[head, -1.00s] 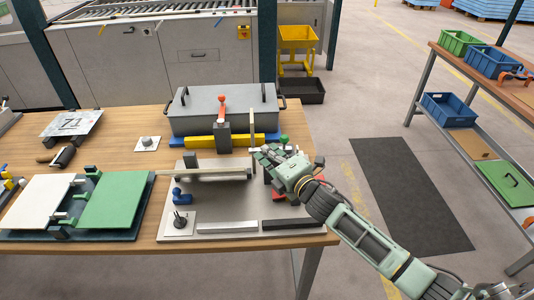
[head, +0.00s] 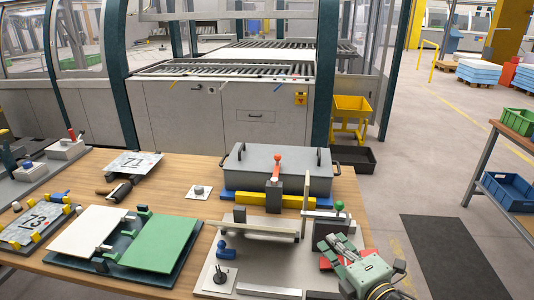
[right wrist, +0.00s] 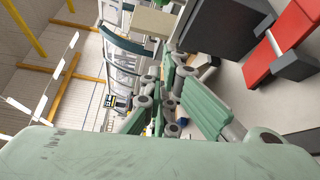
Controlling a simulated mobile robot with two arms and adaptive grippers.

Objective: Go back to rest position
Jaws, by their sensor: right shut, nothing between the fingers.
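My right gripper (head: 335,246) is at the lower right of the head view, at the right edge of the wooden table (head: 170,202). It is shut and empty, beside the metal bending fixture (head: 243,250) with its upright strip and green knob. In the right wrist view its green fingers (right wrist: 165,100) are together with nothing between them. A red piece (head: 333,260) lies next to the gripper, partly hidden by it. My left gripper is not in the head view.
A grey lidded box (head: 277,172) stands behind the fixture. A shelf with a blue bin (head: 508,191) stands right, past a dark floor mat (head: 455,255). The floor between is clear.

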